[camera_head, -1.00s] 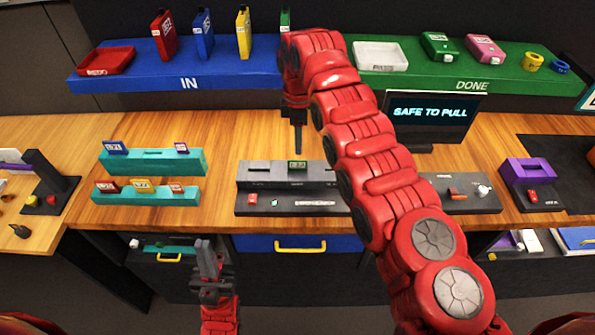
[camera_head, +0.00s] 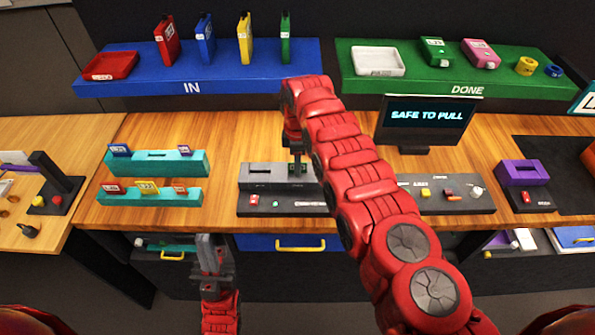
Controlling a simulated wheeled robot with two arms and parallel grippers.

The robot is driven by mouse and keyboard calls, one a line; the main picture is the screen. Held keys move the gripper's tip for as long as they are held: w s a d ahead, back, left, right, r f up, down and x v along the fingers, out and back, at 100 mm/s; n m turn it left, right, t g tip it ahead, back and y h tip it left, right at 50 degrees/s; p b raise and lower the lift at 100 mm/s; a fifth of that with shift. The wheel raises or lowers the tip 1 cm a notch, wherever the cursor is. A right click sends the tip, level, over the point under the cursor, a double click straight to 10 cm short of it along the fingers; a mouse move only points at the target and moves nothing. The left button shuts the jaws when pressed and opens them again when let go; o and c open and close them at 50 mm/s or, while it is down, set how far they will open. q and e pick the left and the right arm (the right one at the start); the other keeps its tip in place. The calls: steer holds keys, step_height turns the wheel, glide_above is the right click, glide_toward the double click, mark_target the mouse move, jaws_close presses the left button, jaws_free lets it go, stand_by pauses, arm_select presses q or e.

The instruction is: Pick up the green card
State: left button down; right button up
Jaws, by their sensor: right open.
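The green card (camera_head: 303,169) stands in a slot of the dark grey panel (camera_head: 262,174) at the middle of the wooden bench. My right gripper (camera_head: 297,160) is over the card, pointing down, and is open. It partly hides the card, and I cannot tell whether the fingers touch it. My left gripper (camera_head: 213,250) is low in front of the bench, well away from the card. Its finger gap is not clear.
Teal racks (camera_head: 155,163) with several cards stand left of the panel. A screen (camera_head: 428,119) reading "SAFE TO PULL" stands to the right. A blue IN shelf (camera_head: 240,86) and a green DONE shelf (camera_head: 455,91) run behind. My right arm hides part of the panel.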

jaws_close()
steer(key=shift+r, duration=0.15)
stand_by(0.4)
